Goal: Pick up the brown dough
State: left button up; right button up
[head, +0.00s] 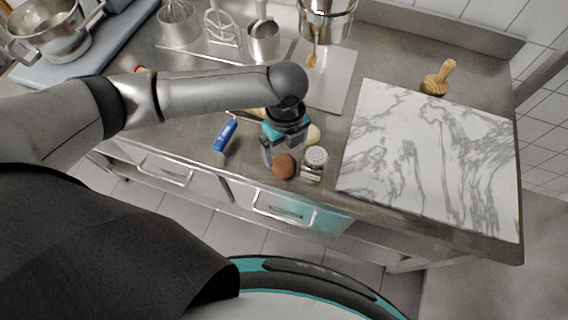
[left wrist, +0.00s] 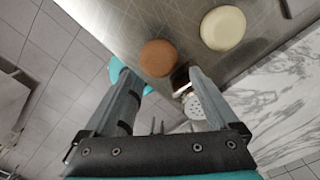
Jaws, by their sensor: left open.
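The brown dough (head: 284,167) is a small round ball on the steel counter near its front edge. It also shows in the left wrist view (left wrist: 157,57), just beyond and between the fingertips. My left gripper (head: 284,153) is open and empty, pointing down close above the dough. In the left wrist view my left gripper (left wrist: 160,77) has its fingers spread on either side of the dough's line. I cannot tell whether a finger touches it. A pale dough (left wrist: 223,28) lies behind and to the right; it is partly hidden in the head view (head: 313,134). My right gripper is not in view.
A shaker (head: 314,164) with a perforated metal lid stands close to the right of the brown dough. A blue-handled tool (head: 225,134) lies to the left. A marble board (head: 430,155) fills the right side, with a wooden tool (head: 438,78) behind it.

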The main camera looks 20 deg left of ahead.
aim_at(284, 168)
pick_arm(q)
jog(key=shift+s+a+f, duration=0.1)
jog(key=shift+f, duration=2.65)
jog(key=c, duration=1.2)
